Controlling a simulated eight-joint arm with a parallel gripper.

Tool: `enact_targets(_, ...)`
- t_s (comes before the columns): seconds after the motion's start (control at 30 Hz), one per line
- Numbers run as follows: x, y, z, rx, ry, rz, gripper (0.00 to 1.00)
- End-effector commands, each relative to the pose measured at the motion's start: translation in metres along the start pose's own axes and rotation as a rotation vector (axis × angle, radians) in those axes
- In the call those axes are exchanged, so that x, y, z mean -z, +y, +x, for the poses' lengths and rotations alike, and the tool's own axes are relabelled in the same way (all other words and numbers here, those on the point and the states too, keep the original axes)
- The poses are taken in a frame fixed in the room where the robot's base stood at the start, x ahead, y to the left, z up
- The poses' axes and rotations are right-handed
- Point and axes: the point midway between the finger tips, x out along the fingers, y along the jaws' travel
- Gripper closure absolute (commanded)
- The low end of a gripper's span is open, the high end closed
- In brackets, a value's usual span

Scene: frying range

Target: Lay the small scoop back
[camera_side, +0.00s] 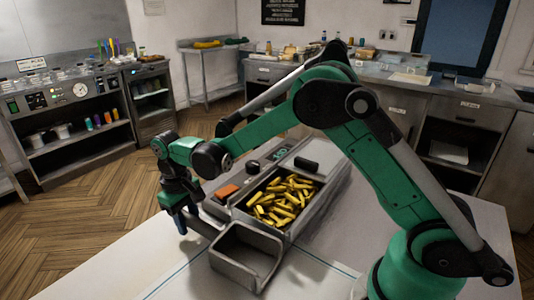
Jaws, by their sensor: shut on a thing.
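My gripper (181,220) is at the left of the worktop with its blue fingertips pointing down. It is shut on the small scoop (246,258), apparently by the grey handle on the scoop's left side; the exact contact is partly hidden. The scoop is a grey metal, open box-like shape in front of the fryer unit. Its inside looks empty. I cannot tell whether it touches the white worktop. Yellow fries (284,200) fill the metal bin (318,207) just behind the scoop.
An orange block (228,192) and a black handle-like piece (306,165) sit on the fryer unit. The white worktop (110,265) is clear at front left. Counters with small items stand along the back wall, away from my arm.

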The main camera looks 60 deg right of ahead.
Motion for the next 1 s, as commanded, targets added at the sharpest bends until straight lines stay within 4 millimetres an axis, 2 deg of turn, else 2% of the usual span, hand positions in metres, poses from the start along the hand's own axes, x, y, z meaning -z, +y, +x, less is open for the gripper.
enact_targets(0.27, 0.000, 0.000, 0.002, 0.000, 0.000, 0.000, 1.00)
enact_targets(0.3, 0.000, 0.000, 0.002, 0.000, 0.000, 0.000, 0.64)
enact_targets(0.4, 0.000, 0.000, 0.002, 0.000, 0.000, 0.000, 0.36)
enact_targets(0.43, 0.000, 0.000, 0.002, 0.000, 0.000, 0.000, 0.30)
enact_targets(0.77, 0.000, 0.000, -0.001, 0.000, 0.000, 0.000, 0.30)
enact_targets(1.0, 0.000, 0.000, -0.034, 0.000, 0.000, 0.000, 0.30)
